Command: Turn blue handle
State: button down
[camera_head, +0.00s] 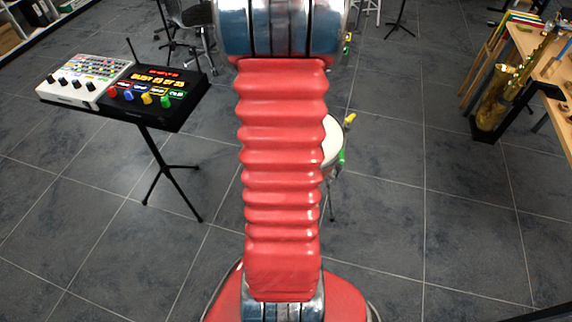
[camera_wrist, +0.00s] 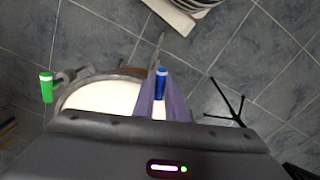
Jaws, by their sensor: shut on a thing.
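The blue handle (camera_wrist: 161,77) stands at the rim of a round drum with a white head (camera_wrist: 98,97) in the wrist view. My gripper (camera_wrist: 161,88) has purple fingers, one on each side of the blue handle, and is shut on it. The handle's upper end shows between the fingertips; its lower part is hidden. A green handle (camera_wrist: 46,88) sits at the drum's left side. In the head view, the drum (camera_head: 332,141) shows partly behind my red arm, with a yellow handle (camera_head: 350,118) at its edge. The gripper and blue handle are hidden there.
A stand at left carries a white mixer (camera_head: 84,80) and a black box with coloured knobs (camera_head: 156,96). A saxophone (camera_head: 497,100) stands at right beside a wooden table (camera_head: 550,70). Tiled floor is clear at lower right. A tripod stand (camera_wrist: 229,102) is right of my fingers.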

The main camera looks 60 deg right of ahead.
jog(key=m, duration=0.4)
dwell(0.4)
jog(key=shift+a, duration=0.1)
jog(key=c, duration=1.8)
grip_release()
jog(key=shift+r, duration=0.15)
notch_tip(320, 180, up, 14)
jog(key=shift+f, duration=0.25)
